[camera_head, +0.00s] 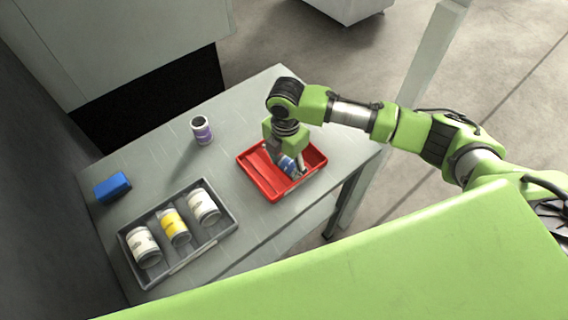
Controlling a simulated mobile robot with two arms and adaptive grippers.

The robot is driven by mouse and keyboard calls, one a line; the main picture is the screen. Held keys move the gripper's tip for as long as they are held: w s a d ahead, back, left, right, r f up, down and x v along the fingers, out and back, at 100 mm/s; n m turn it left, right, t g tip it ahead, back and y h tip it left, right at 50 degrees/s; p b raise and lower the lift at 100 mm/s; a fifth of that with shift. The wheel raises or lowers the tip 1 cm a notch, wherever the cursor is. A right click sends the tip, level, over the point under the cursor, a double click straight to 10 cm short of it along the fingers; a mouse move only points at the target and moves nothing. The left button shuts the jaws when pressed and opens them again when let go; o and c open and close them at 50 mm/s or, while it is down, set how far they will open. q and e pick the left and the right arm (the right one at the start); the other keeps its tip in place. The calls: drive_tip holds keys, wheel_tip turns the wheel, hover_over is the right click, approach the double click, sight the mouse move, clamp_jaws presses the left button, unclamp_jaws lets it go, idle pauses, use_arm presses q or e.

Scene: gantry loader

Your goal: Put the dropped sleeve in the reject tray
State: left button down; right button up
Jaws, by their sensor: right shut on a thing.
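The red reject tray (254,174) sits on the grey table near its right side. My right gripper (287,159) points down into the tray. It is shut on a blue and white sleeve (288,165), which is inside the tray's walls, in its right part. The fingers partly hide the sleeve, and I cannot tell whether it touches the tray floor. My left gripper is not in view.
A grey tray (176,268) with three sleeves, two white and one yellow, lies at the front left. A blue block (112,188) is at the left and a purple-banded container (202,130) stands farther back. The table (255,100) is clear behind the red tray.

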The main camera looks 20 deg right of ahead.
sight(286, 162)
wheel_tip(286, 162, up, 13)
drive_tip(key=b, duration=0.2)
drive_tip(key=shift+d, duration=0.2)
drive_tip(key=shift+s+f, duration=0.1)
idle(0.3)
